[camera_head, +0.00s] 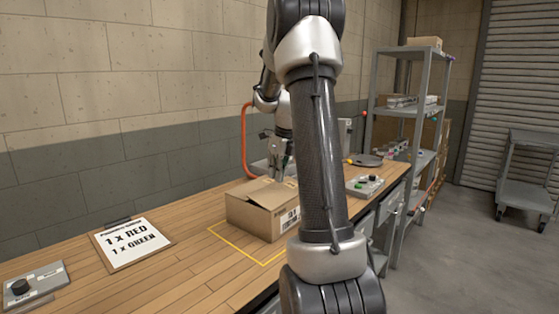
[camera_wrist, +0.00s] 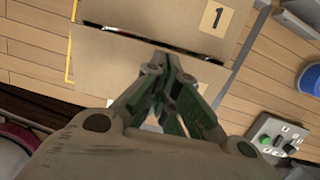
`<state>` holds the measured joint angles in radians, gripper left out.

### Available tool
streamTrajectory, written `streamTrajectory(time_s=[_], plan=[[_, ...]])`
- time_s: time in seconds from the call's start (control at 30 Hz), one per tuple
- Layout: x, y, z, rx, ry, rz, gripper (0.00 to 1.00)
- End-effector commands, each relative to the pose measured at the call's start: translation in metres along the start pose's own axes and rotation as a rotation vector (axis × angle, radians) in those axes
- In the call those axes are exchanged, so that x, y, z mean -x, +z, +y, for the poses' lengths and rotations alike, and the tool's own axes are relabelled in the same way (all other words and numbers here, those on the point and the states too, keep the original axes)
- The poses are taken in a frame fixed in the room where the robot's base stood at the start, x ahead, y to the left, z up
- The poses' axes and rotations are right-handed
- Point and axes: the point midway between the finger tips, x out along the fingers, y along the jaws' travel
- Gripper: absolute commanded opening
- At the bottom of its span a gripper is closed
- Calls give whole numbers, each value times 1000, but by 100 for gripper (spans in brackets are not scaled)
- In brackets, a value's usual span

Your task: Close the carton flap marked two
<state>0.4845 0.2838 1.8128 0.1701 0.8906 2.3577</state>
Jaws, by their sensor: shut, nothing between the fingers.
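A brown cardboard carton (camera_head: 262,212) stands on the wooden bench with a printed label on its side. In the wrist view, the flap marked 1 (camera_wrist: 215,18) lies across the top of the picture. A second flap (camera_wrist: 108,68) lies below it, with a narrow dark gap between their edges. No number two is readable; my gripper covers part of this second flap. My gripper (camera_wrist: 162,70) is shut and empty, its tips over the second flap near the gap. Contact is unclear. In the head view, my gripper (camera_head: 279,172) is at the carton's top.
A yellow outline (camera_head: 233,250) marks the bench around the carton. A clipboard (camera_head: 132,243) reading 1 x RED, 1 x GREEN lies to the left. A control box (camera_head: 365,186) is to the right, another (camera_head: 34,284) at front left. A blue round container (camera_wrist: 311,80) shows in the wrist view.

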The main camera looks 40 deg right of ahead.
Motion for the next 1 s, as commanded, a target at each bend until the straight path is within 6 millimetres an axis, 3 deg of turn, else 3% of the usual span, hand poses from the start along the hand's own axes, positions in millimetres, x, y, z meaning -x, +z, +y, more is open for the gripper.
streamTrajectory(time_s=[0.2, 0.63, 0.83, 1.0], plan=[[-22, 0, 0, 0, 0, 0, 0], [-26, 0, 0, 0, 0, 0, 0], [-46, 5, 0, 0, 1, 1, 0], [-47, 5, 0, 0, 1, 1, 0]])
